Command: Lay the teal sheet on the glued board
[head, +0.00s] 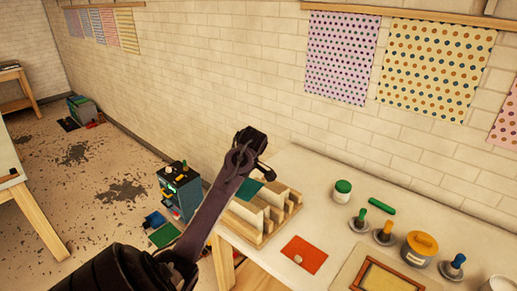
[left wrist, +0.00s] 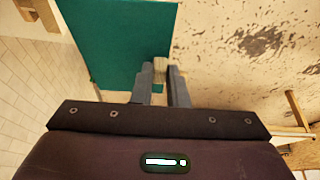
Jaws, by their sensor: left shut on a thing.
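The teal sheet (left wrist: 120,40) fills much of the upper left of the left wrist view. Its small beige tab (left wrist: 160,70) sits between the fingers of my left gripper (left wrist: 165,78), which is shut on it. In the head view, my left arm reaches up from the bottom, with the left gripper (head: 262,165) above the wooden rack. A teal patch of the sheet (head: 248,188) shows beside the arm over the rack; the arm hides part of it. I cannot tell which board is the glued one. My right gripper is not in view.
The wooden slotted rack (head: 262,232) stands at the table's left end. A red-orange sheet with a beige tab (head: 306,250) lies beside it. A wooden frame (head: 372,276), a yellow-lidded pot (head: 420,246) and several colored-handled tools are right. A dark cabinet (head: 181,192) stands on the floor.

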